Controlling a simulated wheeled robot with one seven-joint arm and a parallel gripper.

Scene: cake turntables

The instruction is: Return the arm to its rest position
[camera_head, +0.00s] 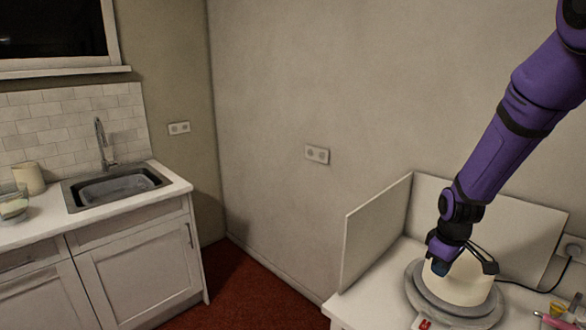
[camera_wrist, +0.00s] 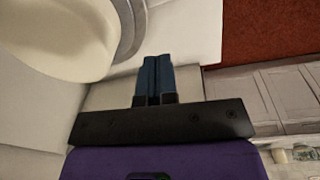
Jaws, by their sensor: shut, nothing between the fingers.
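My purple arm reaches down from the upper right in the head view. My gripper (camera_head: 440,270) is in front of the cream cake (camera_head: 466,284), at its left side as seen there. In the wrist view the blue fingers of my gripper (camera_wrist: 157,62) are together with nothing between them. The cake (camera_wrist: 60,35) fills the upper left of that view, apart from the fingertips in the picture. The cake stands on a grey turntable (camera_head: 425,303) on the white table. Part of the cake is hidden behind my wrist in the head view.
White panels (camera_head: 378,235) stand along the table's left and back sides. A cable, a socket (camera_head: 573,248) and small coloured items (camera_head: 556,310) are at the right. A counter with a sink (camera_head: 115,187) is at the left. Red floor (camera_head: 250,292) lies between.

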